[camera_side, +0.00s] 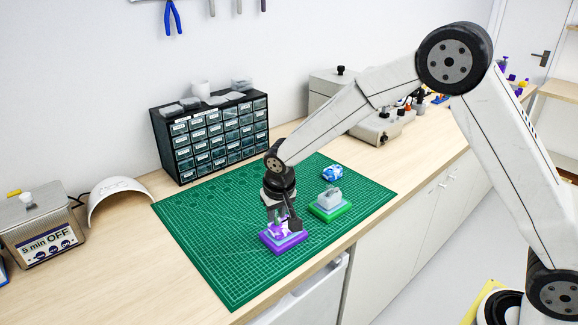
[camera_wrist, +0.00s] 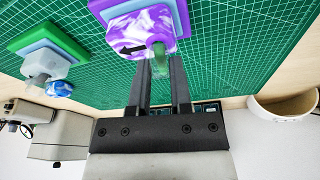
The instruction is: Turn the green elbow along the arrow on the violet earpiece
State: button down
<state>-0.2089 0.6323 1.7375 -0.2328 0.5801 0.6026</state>
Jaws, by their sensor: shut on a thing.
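The violet earpiece (camera_wrist: 140,27) is a marbled violet-and-white body on a pale blue and violet base. A black arrow (camera_wrist: 131,50) on its face points left in the wrist view. The green elbow (camera_wrist: 159,60) sticks out of the earpiece between my fingertips. My gripper (camera_wrist: 161,68) is shut on the green elbow. In the side view the violet base (camera_side: 284,243) stands on the green mat near its front edge, with my gripper (camera_side: 281,222) right over it and hiding most of the earpiece and the elbow.
A grey earpiece on a green base (camera_side: 328,211) stands to the right, close by. A blue-and-white marbled piece (camera_side: 333,173) lies behind it. A drawer cabinet (camera_side: 212,135) stands at the back of the cutting mat (camera_side: 225,285). The mat's left part is clear.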

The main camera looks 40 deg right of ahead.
jog(key=m, duration=0.4)
jog(key=shift+h, duration=0.4)
jog(key=shift+m+g, duration=0.3)
jog(key=shift+m, duration=0.2)
jog(key=m, duration=0.3)
jog(key=shift+w+g+h, duration=0.1)
jog(key=shift+g+h, duration=0.2)
jog(key=shift+m, duration=1)
jog(key=shift+d+g, duration=0.1)
jog(key=shift+g, duration=0.2)
jog(key=shift+m, duration=1.1)
jog(key=shift+m+g, duration=0.5)
jog(key=shift+m, duration=0.9)
